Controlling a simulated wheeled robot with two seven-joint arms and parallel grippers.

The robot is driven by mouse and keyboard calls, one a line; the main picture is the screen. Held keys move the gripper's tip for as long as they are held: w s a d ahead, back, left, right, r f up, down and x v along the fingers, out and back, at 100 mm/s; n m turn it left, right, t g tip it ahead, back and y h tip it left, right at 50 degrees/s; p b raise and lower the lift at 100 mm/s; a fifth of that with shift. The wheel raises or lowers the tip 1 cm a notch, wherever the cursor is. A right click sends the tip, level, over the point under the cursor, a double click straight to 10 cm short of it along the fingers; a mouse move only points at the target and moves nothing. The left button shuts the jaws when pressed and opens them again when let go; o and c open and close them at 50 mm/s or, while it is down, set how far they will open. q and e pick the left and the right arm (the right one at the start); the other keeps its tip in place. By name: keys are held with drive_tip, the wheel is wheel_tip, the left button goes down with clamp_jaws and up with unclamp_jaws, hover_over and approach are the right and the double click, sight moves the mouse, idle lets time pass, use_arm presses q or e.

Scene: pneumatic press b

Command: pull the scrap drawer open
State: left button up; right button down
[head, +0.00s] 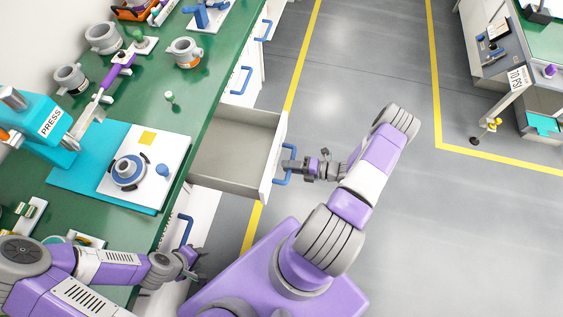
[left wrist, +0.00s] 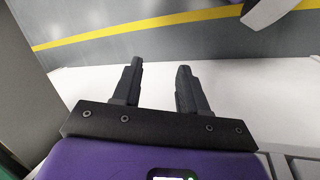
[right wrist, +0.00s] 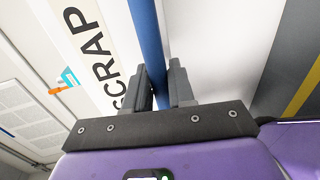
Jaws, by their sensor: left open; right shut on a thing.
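The scrap drawer (head: 235,150) stands pulled out from under the green bench, its inside grey and empty. Its white front carries a blue bar handle (head: 286,165). In the right wrist view the front shows a SCRAP label (right wrist: 93,50), and the handle (right wrist: 148,45) runs between the fingers. My right gripper (head: 293,166) is shut on that handle; its fingers also show in the right wrist view (right wrist: 160,90). My left gripper (head: 196,262) is open and empty beside the bench's front edge, low in the head view; its spread fingers show in the left wrist view (left wrist: 157,90).
The green bench (head: 190,82) holds a teal press (head: 30,125), a white plate with a round fixture (head: 130,171) and several grey cups. Other blue handles (head: 240,80) line the bench front. Grey floor (head: 350,60) with yellow lines is clear beyond my right arm.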

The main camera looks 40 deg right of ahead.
drive_tip(key=shift+s+d, duration=0.3)
drive_tip(key=shift+s, duration=0.15)
drive_tip(key=c, duration=1.1)
unclamp_jaws()
drive_tip(key=v, duration=0.7)
drive_tip(key=shift+s+p, duration=0.25)
drive_tip(key=shift+p, duration=0.2)
drive_tip(key=shift+d, duration=0.15)
